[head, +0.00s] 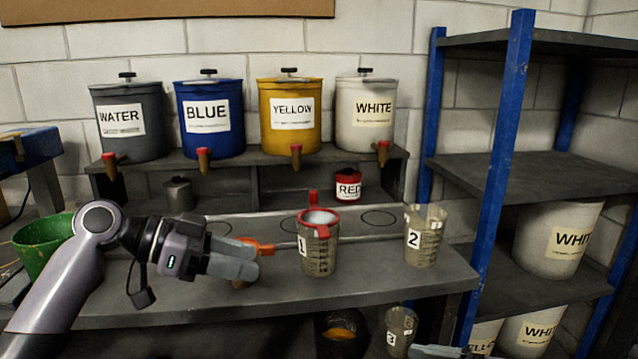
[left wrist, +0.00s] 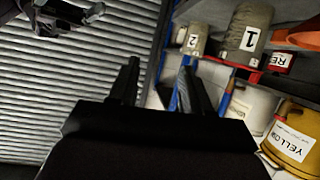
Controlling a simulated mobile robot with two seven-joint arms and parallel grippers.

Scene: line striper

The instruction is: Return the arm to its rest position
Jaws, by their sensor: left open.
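My left arm comes in from the left in the head view. Its gripper (head: 250,264) hovers over the front of the bench, left of cup 1 (head: 318,255). In the left wrist view the two fingers of the left gripper (left wrist: 158,68) stand apart with nothing between them. At the bottom edge of the head view, a grey piece of what looks like my right gripper (head: 440,350) shows beside cup 3 (head: 401,328). Its jaws cannot be made out.
An orange object (head: 264,249) is partly hidden behind the left gripper. Cup 1 has a red-rimmed piece on top; cup 2 (head: 424,240) stands to its right. Paint drums line the back ledge. A green bucket (head: 44,245) is left; a blue-posted shelf (head: 497,160) is right.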

